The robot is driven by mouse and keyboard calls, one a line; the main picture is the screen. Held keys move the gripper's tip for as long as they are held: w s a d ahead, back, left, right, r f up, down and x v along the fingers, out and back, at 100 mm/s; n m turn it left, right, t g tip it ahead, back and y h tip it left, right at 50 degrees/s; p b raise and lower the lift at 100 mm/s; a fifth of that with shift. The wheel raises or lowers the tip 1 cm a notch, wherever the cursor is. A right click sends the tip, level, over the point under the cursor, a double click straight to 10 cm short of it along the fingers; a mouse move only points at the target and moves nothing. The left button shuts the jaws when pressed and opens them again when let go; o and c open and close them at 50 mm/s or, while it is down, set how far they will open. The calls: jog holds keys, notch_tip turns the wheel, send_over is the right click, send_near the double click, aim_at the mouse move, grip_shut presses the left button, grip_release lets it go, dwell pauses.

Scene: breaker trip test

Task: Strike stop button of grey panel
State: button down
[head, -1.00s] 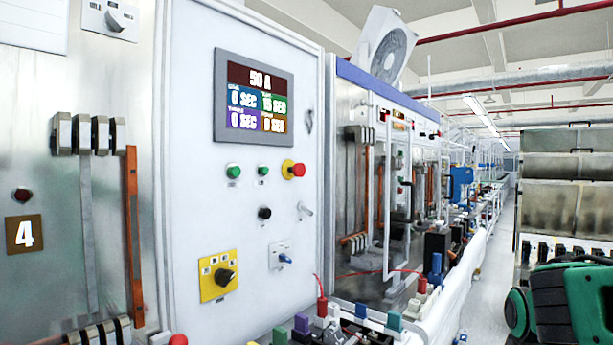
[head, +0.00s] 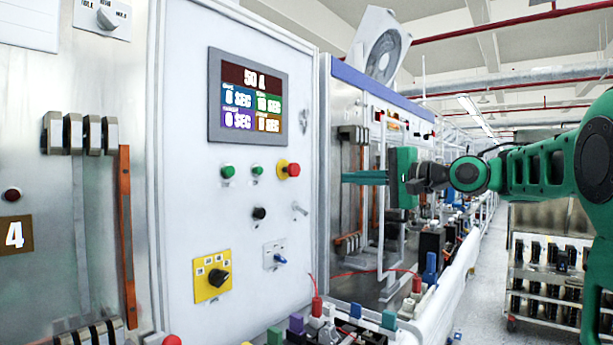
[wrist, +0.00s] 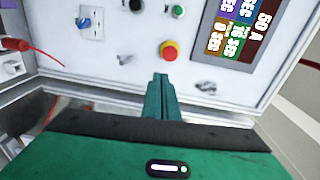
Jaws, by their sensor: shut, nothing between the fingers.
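The grey panel (head: 180,140) faces me on the left with a display and several controls. Its red mushroom button (head: 293,170) on a yellow ring sits below the display, right of two green buttons. In the wrist view the red button (wrist: 170,52) shows just beyond the fingertips. My gripper (head: 345,178) is shut and empty, to the right of the button and at about its height, pointing left. In the wrist view my gripper (wrist: 161,78) has its tips close below the button, with a gap that I cannot measure. Nothing hides the button.
A display (head: 250,97) sits above the buttons. A black button (head: 259,213), a small toggle lever (head: 299,209) and a yellow plate with a black knob (head: 213,277) are lower. A bench with terminals and a red cable (head: 375,272) runs along the right.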

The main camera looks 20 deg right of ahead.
jog(key=shift+s+a+r+y, duration=0.1)
jog(key=shift+a+r+y, duration=0.1)
jog(key=shift+r, duration=0.2)
jog(key=shift+s+a+r+y, duration=0.1)
jog(key=shift+r+y, duration=0.1)
jog(key=shift+r, duration=0.2)
jog(key=shift+w, duration=0.15)
